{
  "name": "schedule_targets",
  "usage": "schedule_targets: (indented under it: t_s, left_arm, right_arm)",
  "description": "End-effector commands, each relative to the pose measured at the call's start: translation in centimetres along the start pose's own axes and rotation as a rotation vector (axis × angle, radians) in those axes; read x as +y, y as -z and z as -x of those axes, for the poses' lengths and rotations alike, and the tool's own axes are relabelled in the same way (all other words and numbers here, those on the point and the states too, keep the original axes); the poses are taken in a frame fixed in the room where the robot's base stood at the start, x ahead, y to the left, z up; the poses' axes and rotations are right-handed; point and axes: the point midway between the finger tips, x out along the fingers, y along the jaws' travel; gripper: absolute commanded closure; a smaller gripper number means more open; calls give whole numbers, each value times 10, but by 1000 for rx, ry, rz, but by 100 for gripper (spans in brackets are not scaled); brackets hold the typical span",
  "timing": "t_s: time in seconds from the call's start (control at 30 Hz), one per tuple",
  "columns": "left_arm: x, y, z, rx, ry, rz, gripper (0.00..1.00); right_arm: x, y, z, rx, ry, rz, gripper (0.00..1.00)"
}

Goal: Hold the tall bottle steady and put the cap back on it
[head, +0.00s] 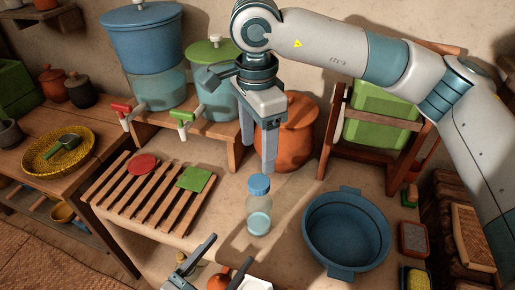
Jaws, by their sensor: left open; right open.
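The clear bottle (258,213) stands upright on the clay counter, with some pale blue liquid low inside. A blue cap (259,184) sits on its mouth; I cannot tell whether it is tight. My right gripper (257,154) points down with its fingers apart, just above and behind the cap, and holds nothing. My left gripper (231,250) is open at the bottom of the view, in front of the bottle and a little to its left, apart from it.
A blue basin (346,229) stands close to the right of the bottle. A slatted rack (150,197) with a red disc (143,164) and a green square (195,179) lies to the left. An orange pot (290,135) and two water dispensers stand behind. Small orange items (219,280) lie by my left gripper.

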Motion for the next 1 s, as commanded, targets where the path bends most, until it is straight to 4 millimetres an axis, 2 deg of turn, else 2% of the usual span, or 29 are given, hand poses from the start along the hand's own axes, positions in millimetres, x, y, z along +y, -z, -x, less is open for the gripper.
schedule_targets:
  t_s: [0.1, 0.3, 0.87, 1.0]
  left_arm:
    - [0, -2, 17, -3, 0, 0, 25]
    - [0, -1, 30, -2, 0, 0, 25]
    - [0, 0, 32, -1, 0, 0, 25]
    - [0, 7, 32, 0, 0, 0, 25]
  right_arm:
    - [0, 0, -3, 0, 0, 0, 37]
    - [0, 0, -5, 0, 0, 0, 37]
    - [0, 0, -4, 0, 0, 0, 37]
    - [0, 0, 2, 0, 0, 0, 37]
